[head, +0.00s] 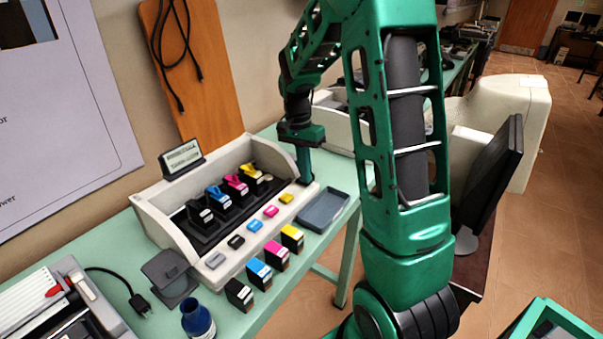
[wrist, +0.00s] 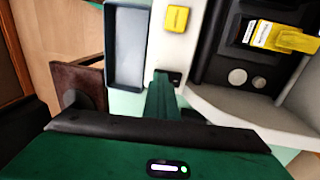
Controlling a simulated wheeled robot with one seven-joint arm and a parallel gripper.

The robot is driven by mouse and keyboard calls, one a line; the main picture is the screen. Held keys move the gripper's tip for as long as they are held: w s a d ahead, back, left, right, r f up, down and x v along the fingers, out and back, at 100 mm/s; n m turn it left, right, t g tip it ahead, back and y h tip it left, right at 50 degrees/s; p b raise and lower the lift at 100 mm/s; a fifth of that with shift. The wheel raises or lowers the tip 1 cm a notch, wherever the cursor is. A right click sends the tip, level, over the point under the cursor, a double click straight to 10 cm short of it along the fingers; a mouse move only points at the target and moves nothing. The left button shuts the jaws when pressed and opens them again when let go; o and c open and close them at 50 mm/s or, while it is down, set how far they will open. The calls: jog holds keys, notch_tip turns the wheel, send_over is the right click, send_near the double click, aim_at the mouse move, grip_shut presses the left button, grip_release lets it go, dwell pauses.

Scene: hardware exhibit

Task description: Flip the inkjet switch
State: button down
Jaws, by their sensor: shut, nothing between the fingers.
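The inkjet printer (head: 160,205) is an open cream unit on the green table, with several ink cartridges in its black carriage (head: 222,220). Its front ledge (head: 240,248) bears a row of coloured buttons. My gripper (head: 305,182) is shut and empty, pointing down at the right end of that ledge. In the wrist view my gripper (wrist: 164,78) reaches a small dark part (wrist: 175,77), probably the switch, on the cream ledge. The fingers partly cover it, so I cannot tell its position or whether they touch it.
A grey-blue tray (head: 325,208) lies just right of the ledge. Several loose cartridges (head: 260,273) stand in front of the printer. A yellow button (wrist: 177,18) is near the fingers. A blue bottle (head: 198,321) and a black plug (head: 140,304) are at the left front.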

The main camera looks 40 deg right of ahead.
jog(key=shift+s+d+f, duration=0.1)
jog(key=shift+s+f, duration=0.2)
jog(key=shift+w+a+r, duration=0.1)
jog(key=shift+w+a, duration=0.2)
jog(key=shift+w, duration=0.3)
jog(key=shift+w+a+f, duration=0.1)
jog(key=shift+w+f, duration=0.1)
jog(key=shift+w, duration=0.2)
jog(key=shift+s, duration=0.1)
jog(key=shift+r, duration=0.1)
notch_tip(320, 180, up, 14)
jog(key=w, duration=0.2)
jog(key=shift+a, duration=0.15)
